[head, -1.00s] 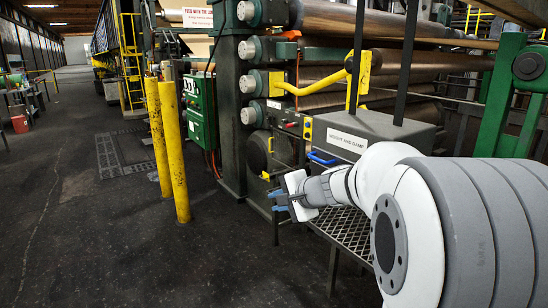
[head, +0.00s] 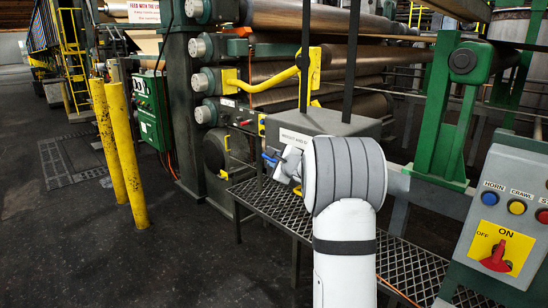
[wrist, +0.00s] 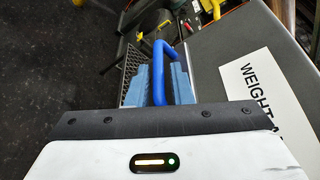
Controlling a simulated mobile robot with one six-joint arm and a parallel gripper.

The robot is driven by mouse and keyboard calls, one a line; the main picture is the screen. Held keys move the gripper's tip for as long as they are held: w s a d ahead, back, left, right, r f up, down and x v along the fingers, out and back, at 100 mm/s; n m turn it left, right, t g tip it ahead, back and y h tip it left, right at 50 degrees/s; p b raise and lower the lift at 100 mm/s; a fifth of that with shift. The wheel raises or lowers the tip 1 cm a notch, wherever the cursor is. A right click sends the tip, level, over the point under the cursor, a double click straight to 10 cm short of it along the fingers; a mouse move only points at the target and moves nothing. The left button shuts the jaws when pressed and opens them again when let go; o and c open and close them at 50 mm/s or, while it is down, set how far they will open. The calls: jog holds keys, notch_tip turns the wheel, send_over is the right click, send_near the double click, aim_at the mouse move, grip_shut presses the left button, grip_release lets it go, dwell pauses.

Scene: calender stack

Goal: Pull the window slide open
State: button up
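A blue bar handle (wrist: 158,75) sticks out at the side of a grey box (wrist: 225,60) in the wrist view. I take it for the window slide's handle; the slide and window are not clearly seen. In the head view my gripper (head: 279,165) is at the left end of the grey box (head: 325,122), partly hidden by my own arm. The bar there is small and hard to separate from the blue fingers.
A mesh platform (head: 268,203) lies below the box. Yellow posts (head: 127,155) stand to the left, with dark open floor (head: 60,245) around them. A control panel (head: 505,225) with buttons and a red switch is close on the right. Large rollers (head: 310,20) fill the back.

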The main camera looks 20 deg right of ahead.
jog(key=shift+w+a+f, duration=0.1)
jog(key=shift+w+f, duration=0.05)
jog(key=shift+w, duration=0.55)
jog(key=shift+c, duration=0.4)
grip_shut()
